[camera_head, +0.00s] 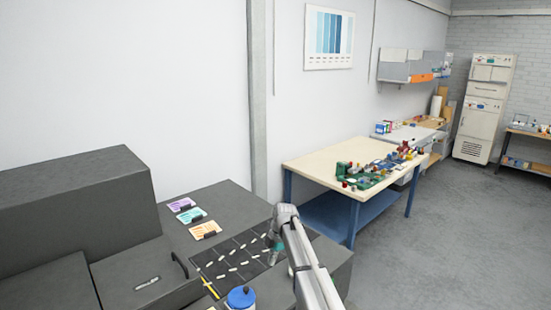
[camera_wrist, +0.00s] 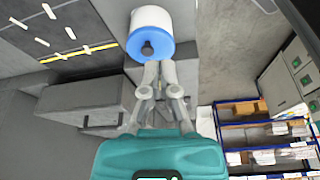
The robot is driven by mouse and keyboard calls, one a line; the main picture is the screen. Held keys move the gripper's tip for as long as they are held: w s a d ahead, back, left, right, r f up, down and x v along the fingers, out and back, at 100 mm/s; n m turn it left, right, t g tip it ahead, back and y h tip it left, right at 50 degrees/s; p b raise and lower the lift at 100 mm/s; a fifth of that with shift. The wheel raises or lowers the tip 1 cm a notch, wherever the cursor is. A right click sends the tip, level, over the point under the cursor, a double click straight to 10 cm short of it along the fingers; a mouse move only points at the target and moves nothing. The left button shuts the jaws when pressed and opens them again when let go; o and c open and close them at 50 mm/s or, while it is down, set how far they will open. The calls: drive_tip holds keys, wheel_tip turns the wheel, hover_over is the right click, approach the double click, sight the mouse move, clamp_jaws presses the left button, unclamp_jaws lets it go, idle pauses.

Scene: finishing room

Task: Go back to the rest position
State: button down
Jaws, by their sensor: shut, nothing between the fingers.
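My gripper (camera_wrist: 160,66) shows in the wrist view with its two grey fingers close together and nothing between them. Its teal body fills the bottom of that view. In the head view my arm reaches in from the lower right, and the teal part of my gripper (camera_head: 274,250) hangs over the right side of a dark mat (camera_head: 228,282). The fingertips are hard to make out there. A white container with a blue lid (camera_head: 241,297) stands at the bottom edge of the head view. It also shows just beyond the fingertips in the wrist view (camera_wrist: 152,32).
The mat carries several small pale strips and a yellow line. Several coloured cards (camera_head: 187,211) lie behind it on the dark bench (camera_head: 225,199). A raised dark block (camera_head: 70,205) stands at left. A cream-topped table (camera_head: 320,169) with green and red parts is at right; grey floor lies beyond.

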drive_tip(key=s+d+f+m+h+b, duration=0.1)
drive_tip(key=s+d+f+m+b, duration=0.3)
drive_tip(key=s+m, duration=0.4)
drive_tip(key=s+d+f+m+t+h+b, duration=0.1)
drive_tip(key=s+d+f+m+b, duration=0.4)
drive_tip(key=s+d+m, duration=0.3)
drive_tip(key=s+d+f+m+b, duration=0.4)
drive_tip(key=s+m, duration=0.4)
drive_tip(key=s, duration=0.3)
drive_tip(key=shift+d+f+t+h, duration=0.4)
drive_tip(key=shift+d+f, duration=0.45)
drive_tip(key=shift+d, duration=0.4)
